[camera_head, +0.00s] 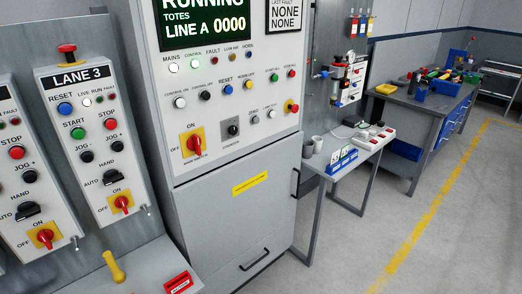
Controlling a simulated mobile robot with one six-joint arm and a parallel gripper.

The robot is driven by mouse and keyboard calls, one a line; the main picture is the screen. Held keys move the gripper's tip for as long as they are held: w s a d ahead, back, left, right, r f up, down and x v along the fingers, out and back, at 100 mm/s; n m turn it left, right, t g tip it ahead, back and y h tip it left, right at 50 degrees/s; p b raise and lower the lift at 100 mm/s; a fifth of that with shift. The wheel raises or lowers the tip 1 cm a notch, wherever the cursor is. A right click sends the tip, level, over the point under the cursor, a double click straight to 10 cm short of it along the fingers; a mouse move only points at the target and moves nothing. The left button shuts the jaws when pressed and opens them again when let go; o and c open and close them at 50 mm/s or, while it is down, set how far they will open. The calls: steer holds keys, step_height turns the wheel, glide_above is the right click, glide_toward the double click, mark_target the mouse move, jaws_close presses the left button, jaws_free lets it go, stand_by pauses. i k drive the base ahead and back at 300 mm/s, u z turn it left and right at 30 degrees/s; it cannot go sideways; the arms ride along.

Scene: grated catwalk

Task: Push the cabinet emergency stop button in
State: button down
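The tall grey control cabinet (222,215) stands in the middle of the head view. A red mushroom button with a yellow base (292,106) sits at the lower right of its button panel, and it looks like the cabinet emergency stop. I cannot tell from here whether it is pressed in. A red and yellow rotary main switch (193,143) is on the same panel, to its left. My gripper is not in view.
Another red mushroom button (67,49) tops the Lane 3 box (84,130) at left. A yellow handle (114,267) stands on the console ledge. Right of the cabinet are a small side table (352,150) and a workbench (425,100). The floor at right is clear.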

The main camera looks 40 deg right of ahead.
mark_target(295, 108)
steer(key=u, duration=1.25)
steer(key=k, duration=0.1)
steer(key=z, duration=2.55)
steer(key=k, duration=0.85)
steer(key=u, duration=0.45)
steer(key=i, duration=0.85)
steer(key=z, duration=0.05)
